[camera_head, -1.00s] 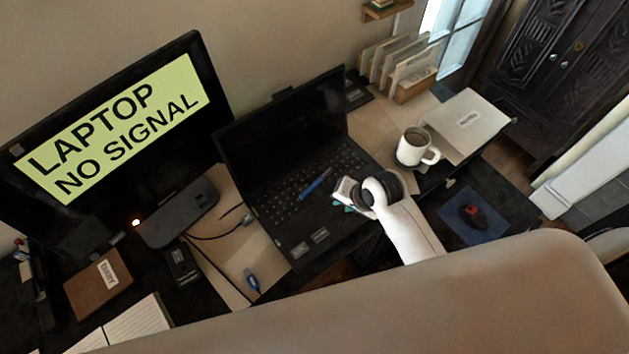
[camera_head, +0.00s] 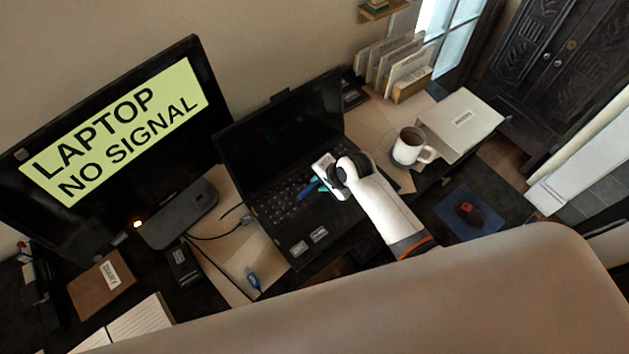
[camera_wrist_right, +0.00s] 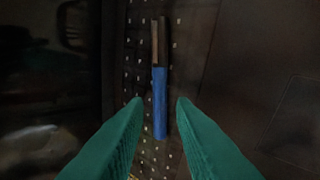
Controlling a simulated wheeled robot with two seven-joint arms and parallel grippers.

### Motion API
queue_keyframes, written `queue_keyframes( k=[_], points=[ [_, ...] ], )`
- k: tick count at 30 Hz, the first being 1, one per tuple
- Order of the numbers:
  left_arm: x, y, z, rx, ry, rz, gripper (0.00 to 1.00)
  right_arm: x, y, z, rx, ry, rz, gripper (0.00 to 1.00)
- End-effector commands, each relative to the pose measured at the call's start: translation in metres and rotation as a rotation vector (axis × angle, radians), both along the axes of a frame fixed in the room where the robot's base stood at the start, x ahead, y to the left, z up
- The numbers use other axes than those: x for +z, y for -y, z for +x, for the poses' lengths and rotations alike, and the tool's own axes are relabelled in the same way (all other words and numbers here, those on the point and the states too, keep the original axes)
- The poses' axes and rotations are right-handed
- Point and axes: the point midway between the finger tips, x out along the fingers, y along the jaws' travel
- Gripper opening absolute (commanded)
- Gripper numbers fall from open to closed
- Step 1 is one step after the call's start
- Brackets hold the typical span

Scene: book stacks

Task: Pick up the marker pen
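The marker pen (camera_wrist_right: 160,95) has a blue body and a darker far end. In the right wrist view it lies on the laptop keyboard, ahead of and between my right gripper's green fingertips (camera_wrist_right: 160,101). The fingers are apart with nothing held; contact with the pen is not visible. In the head view the blue pen (camera_head: 308,190) shows just left of my right gripper (camera_head: 319,181), which hangs over the laptop (camera_head: 285,155) and hides part of the keyboard. My left gripper is not in view.
A coffee mug (camera_head: 410,147) and a labelled box (camera_head: 462,122) stand right of the laptop. A file rack (camera_head: 408,85) is behind. A monitor (camera_head: 120,120) is at the left. A mouse (camera_head: 468,212) lies on a blue pad. A blue USB connector (camera_head: 253,282) lies in front.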

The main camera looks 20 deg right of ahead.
Motion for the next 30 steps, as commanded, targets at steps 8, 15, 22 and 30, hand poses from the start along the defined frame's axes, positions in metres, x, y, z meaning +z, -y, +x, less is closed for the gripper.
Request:
queue_keyframes(
  k=[8,15,22,30],
  points=[
    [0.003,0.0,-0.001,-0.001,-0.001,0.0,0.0,-0.028,-0.007,0.014,-0.001,0.0,0.0,0.23],
    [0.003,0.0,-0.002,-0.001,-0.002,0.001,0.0,-0.031,-0.008,0.015,0.0,-0.001,0.0,0.23],
    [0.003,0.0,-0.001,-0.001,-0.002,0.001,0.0,-0.031,-0.008,0.014,0.001,-0.002,0.001,0.0],
    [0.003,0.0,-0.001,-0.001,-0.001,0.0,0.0,-0.03,-0.008,0.014,0.001,-0.003,0.0,0.0]
  ],
)
